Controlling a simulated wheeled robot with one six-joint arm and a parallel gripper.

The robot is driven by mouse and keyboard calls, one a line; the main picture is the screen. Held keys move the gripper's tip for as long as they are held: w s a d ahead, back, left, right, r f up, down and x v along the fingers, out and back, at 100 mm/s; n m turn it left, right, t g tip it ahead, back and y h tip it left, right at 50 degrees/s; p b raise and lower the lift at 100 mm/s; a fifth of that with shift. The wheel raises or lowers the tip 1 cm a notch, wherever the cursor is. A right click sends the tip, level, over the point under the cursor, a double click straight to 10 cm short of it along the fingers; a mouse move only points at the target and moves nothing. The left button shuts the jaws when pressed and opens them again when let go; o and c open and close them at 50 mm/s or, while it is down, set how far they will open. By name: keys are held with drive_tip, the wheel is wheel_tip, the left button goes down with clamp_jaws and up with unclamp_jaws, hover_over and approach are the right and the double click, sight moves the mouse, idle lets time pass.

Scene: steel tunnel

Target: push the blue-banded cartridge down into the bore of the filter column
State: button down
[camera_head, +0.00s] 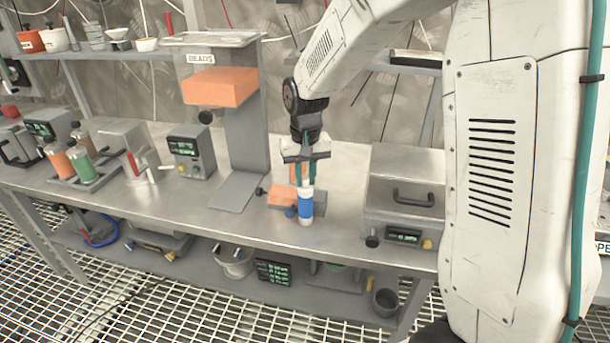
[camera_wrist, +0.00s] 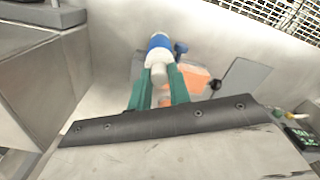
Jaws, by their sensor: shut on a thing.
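The blue-banded cartridge (camera_head: 306,207) is white with a wide blue band and hangs upright below my gripper (camera_head: 305,180). My gripper has teal fingers and is shut on the cartridge's white upper end. In the wrist view, the cartridge (camera_wrist: 159,43) extends away from the fingertips (camera_wrist: 160,80). An orange and grey fixture (camera_head: 281,196) with a blue knob (camera_head: 290,212) stands right behind it, partly hidden. I cannot tell whether this is the filter column, and no bore opening shows. I cannot tell whether the cartridge's lower end touches anything.
A bead hopper (camera_head: 218,70) on a grey stand is left of my gripper. A grey lidded box (camera_head: 404,190) with a handle stands to the right. Bottles in a rack (camera_head: 85,172) are at far left. The steel bench top (camera_head: 225,222) is bare in front.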

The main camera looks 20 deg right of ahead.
drive_tip(key=shift+f, duration=0.15)
drive_tip(key=c, duration=1.3)
unclamp_jaws()
